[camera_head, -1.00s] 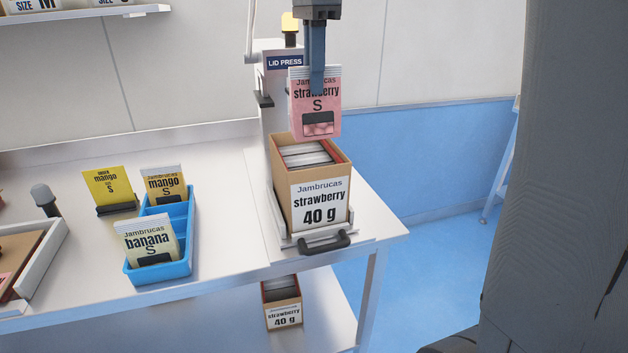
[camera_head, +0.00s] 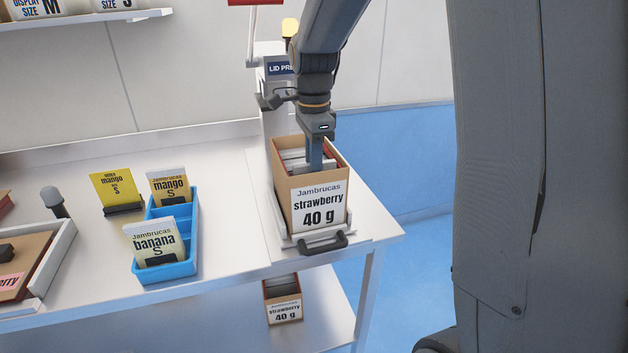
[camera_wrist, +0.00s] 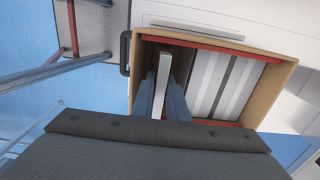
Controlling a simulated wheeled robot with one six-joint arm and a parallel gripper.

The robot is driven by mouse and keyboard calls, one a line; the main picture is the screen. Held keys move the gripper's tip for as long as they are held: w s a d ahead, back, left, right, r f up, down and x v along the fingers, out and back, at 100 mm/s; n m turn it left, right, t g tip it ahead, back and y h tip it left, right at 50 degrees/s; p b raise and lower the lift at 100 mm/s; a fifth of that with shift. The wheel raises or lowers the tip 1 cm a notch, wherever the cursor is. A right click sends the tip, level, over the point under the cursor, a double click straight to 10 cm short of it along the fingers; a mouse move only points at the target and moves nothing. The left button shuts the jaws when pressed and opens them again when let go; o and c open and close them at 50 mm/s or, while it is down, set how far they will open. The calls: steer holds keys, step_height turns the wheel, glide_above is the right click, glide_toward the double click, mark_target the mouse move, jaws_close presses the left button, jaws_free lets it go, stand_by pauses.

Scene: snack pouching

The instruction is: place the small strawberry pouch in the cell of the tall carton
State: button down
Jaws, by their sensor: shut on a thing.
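The tall carton (camera_head: 283,195) stands upright on the press tray, labelled "strawberry 40 g", with its top open. My gripper (camera_head: 315,165) points down into the carton's mouth and is shut on the small strawberry pouch. In the wrist view, the pouch shows as a thin pale edge (camera_wrist: 163,85) between the two fingers (camera_wrist: 159,98), inside the carton's walls. The pouch's printed face is hidden, and I cannot see whether its bottom touches the carton floor. Other pouches (camera_wrist: 215,80) stand packed in the carton beside an open space where the held pouch is.
A lid press (camera_head: 278,105) stands behind the carton. A blue divided tray (camera_head: 168,270) with mango and banana pouches is to the left, beside a yellow mango pouch (camera_head: 115,187) in a holder. A second carton (camera_head: 283,305) sits on the lower shelf. Clear tabletop lies between tray and carton.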

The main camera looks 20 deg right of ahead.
step_height(320, 180, down, 4)
steer(key=shift+r+p, duration=0.25)
steer(key=shift+p, duration=0.05)
steer(key=c, duration=2)
jaws_free()
step_height(320, 180, up, 12)
steer(key=b, duration=0.3)
